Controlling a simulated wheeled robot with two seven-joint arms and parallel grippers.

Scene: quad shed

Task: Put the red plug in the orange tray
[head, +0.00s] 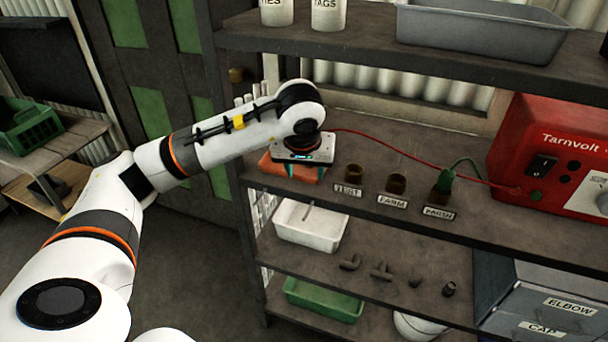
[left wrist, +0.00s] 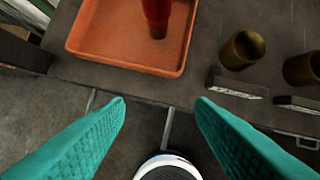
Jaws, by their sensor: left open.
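The orange tray (left wrist: 126,63) lies on the shelf at the top of the left wrist view. In the head view the tray (head: 308,174) shows partly beneath my left gripper's housing. The red plug (left wrist: 156,14) is inside the tray's outline in the left wrist view, its top cut off by the frame edge. My gripper hides the plug in the head view. My left gripper (left wrist: 162,103) is open, its teal fingers spread and empty, apart from the plug and over the shelf's front edge. My right gripper is not in view.
A red cable (head: 400,152) runs from the red Tarnvolt box (head: 545,140) towards the tray. Several brass sockets (head: 396,183) with labels stand right of the tray; a green plug (head: 444,182) is in one. An upper shelf (head: 400,48) overhangs. A white bin (head: 310,228) sits below.

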